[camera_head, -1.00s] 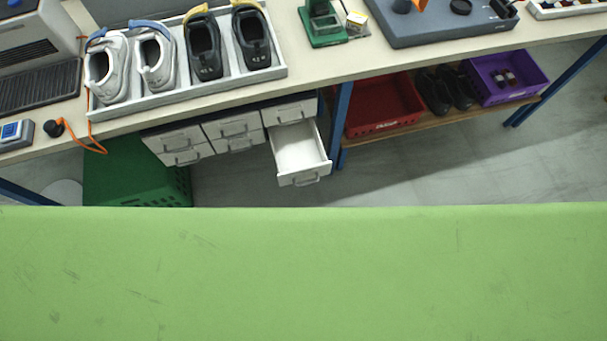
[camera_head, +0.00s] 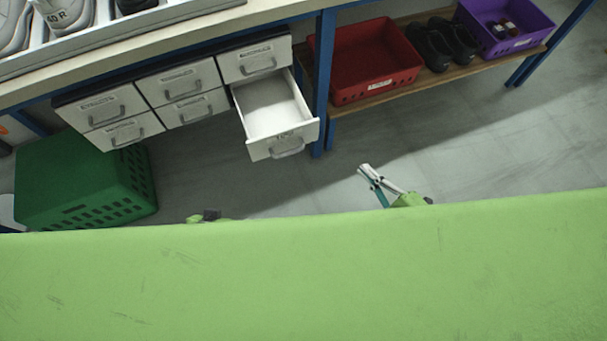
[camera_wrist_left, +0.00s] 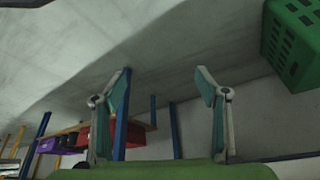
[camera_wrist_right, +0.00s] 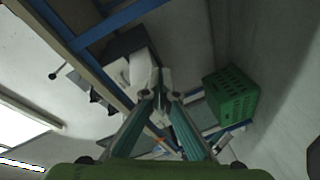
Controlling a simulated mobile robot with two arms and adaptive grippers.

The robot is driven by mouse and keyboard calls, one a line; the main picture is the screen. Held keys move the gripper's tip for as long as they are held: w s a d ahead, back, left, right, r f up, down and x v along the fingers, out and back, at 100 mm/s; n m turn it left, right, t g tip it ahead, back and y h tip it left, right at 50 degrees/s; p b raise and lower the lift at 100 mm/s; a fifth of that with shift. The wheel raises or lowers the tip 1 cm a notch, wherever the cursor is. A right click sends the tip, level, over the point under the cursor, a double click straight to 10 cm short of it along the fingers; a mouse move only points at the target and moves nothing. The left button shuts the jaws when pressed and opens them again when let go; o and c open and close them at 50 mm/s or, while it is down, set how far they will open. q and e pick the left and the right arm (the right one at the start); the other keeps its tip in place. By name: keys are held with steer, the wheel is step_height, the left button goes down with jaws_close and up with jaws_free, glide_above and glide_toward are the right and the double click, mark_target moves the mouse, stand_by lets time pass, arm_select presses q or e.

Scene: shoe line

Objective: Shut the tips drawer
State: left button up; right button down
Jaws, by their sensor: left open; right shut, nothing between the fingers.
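One white drawer (camera_head: 284,146) stands pulled out at the lower right of the drawer block under the bench; its label is too small to read, so I cannot confirm it is the tips drawer. Its inside looks empty and its grey handle faces me. My right gripper (camera_head: 366,172) is shut and empty, right of and nearer than the drawer front, apart from it. It also shows in the right wrist view (camera_wrist_right: 163,94), with pale box shapes beyond its tips. My left gripper (camera_wrist_left: 162,75) is open and empty in the left wrist view, with floor beyond it.
The other drawers (camera_head: 182,83) in the block are shut. A blue bench leg (camera_head: 320,85) stands just right of the open drawer. A red crate (camera_head: 375,88), black shoes and a purple crate (camera_head: 520,40) sit on the low shelf. A green crate (camera_head: 85,185) stands left.

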steer(key=s+a+r+n+g+y+b, duration=0.3)
steer(key=s+a+n+g+y+b, duration=0.2)
steer(key=s+a+n+y+b, duration=0.55)
arm_select(q)
steer(key=w+d+r+t+h+b, duration=0.1)
steer(key=w+d+r+t, duration=0.1)
steer(key=w+r+t, duration=0.2)
steer(key=shift+w+d+r, duration=0.25)
steer(key=shift+w+r, duration=1.05)
steer(key=shift+r, duration=1.05)
arm_select(e)
steer(key=w+a+r+n+h, duration=0.1)
steer(key=w+a, duration=0.2)
steer(key=w, duration=0.3)
steer(key=w+a+r+n, duration=0.1)
steer(key=w+a+n, duration=0.1)
steer(key=w, duration=0.4)
steer(key=shift+w+a+h, duration=0.25)
steer(key=shift+a+h, duration=0.1)
steer(key=shift+a, duration=0.55)
